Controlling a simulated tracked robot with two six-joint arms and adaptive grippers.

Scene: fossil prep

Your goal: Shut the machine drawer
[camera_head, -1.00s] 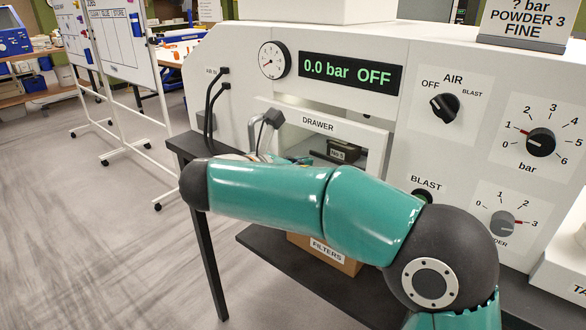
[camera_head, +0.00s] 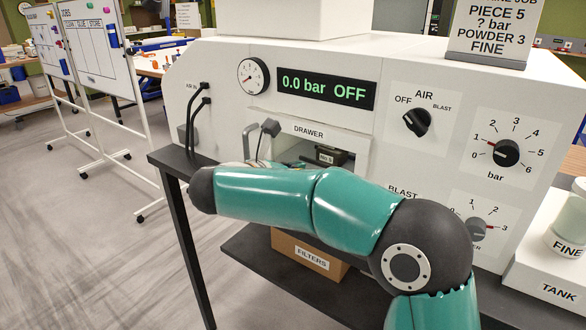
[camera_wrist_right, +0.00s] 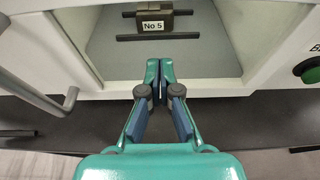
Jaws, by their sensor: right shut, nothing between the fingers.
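The machine drawer bay, labelled DRAWER (camera_head: 310,132), shows as an opening in the white machine front in the head view. Inside it a small dark block marked No 5 (camera_head: 325,157) rests; it also shows in the wrist view (camera_wrist_right: 153,22). A grey bar handle (camera_wrist_right: 68,100) shows at the left of the opening in the wrist view. My right gripper (camera_wrist_right: 160,72) is shut and empty, its tips at the opening's lower front edge; I cannot tell whether they touch. In the head view my forearm mostly hides this gripper and the lower drawer area. My left gripper is out of view.
Black cables (camera_head: 200,120) and a gauge (camera_head: 253,77) are left of the opening. Knobs (camera_head: 416,122) are to the right. A FILTERS box (camera_head: 308,258) stands on the dark shelf below. A white tank (camera_head: 550,270) is at far right. Open floor lies left.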

